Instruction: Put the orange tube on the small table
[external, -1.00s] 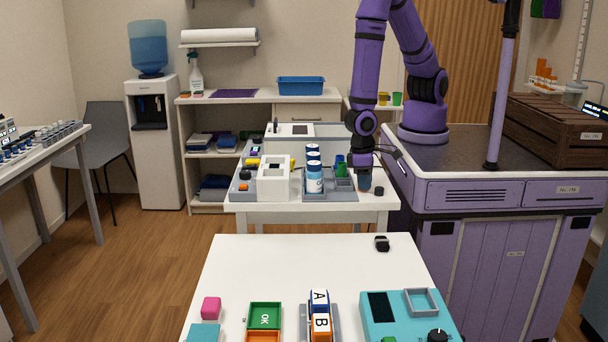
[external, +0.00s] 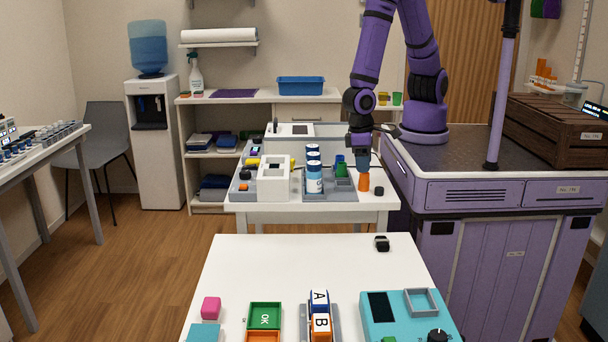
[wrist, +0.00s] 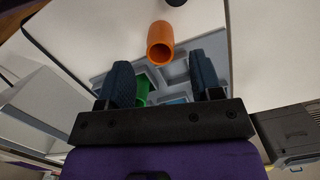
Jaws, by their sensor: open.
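The orange tube (external: 364,182) stands upright near the right front of the white middle table (external: 376,203), apart from the grey tray. In the wrist view the orange tube (wrist: 161,42) shows its round open end, just beyond my fingertips. My gripper (external: 362,161) is above the tube, pointing down. In the wrist view my gripper (wrist: 160,70) has its two dark fingers spread wide with nothing between them. The tube is clear of both fingers.
A grey tray (external: 345,197) with blue-and-white bottles and a green cup is left of the tube. A small black object (external: 379,191) lies to its right. The purple cabinet (external: 480,177) stands close on the right. The white front table (external: 290,268) has free room at its back.

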